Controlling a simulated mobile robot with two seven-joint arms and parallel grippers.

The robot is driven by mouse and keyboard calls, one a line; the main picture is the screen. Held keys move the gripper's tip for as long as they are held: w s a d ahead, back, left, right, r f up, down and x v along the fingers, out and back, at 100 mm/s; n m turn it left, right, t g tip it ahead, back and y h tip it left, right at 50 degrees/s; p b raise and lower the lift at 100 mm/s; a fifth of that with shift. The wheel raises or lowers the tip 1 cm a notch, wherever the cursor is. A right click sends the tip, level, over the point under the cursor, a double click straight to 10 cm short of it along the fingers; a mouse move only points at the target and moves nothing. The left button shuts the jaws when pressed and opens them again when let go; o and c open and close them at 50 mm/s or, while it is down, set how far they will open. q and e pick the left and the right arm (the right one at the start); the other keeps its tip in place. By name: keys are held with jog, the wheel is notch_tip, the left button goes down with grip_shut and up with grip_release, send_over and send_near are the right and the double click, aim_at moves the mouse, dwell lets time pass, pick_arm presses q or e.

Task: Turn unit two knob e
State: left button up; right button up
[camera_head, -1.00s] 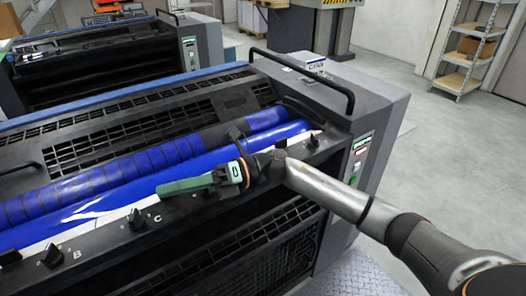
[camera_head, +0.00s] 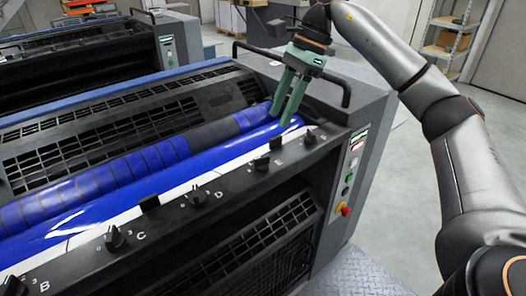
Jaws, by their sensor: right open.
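Knob E (camera_head: 262,163) is a small black knob beside the white letter E, toward the right of the dark panel (camera_head: 172,218) on the near ink unit. My right gripper (camera_head: 281,118), with green fingers, is open and empty, pointing down over the right end of the blue rollers, behind and above knob E. It appears apart from the knob. My left gripper is out of view. The frames do not show which unit number this machine carries.
Knob D (camera_head: 197,196) and knob C (camera_head: 115,238) sit along the panel to the left; another knob (camera_head: 310,137) sits to the right. A red button (camera_head: 345,209) is on the end face. Grey floor lies right.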

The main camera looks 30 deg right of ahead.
aim_at(262, 157)
jog(key=x, duration=1)
jog(key=shift+a+f+b, duration=0.1)
jog(key=shift+f+b, duration=0.1)
jog(key=shift+b, duration=0.15)
grip_shut()
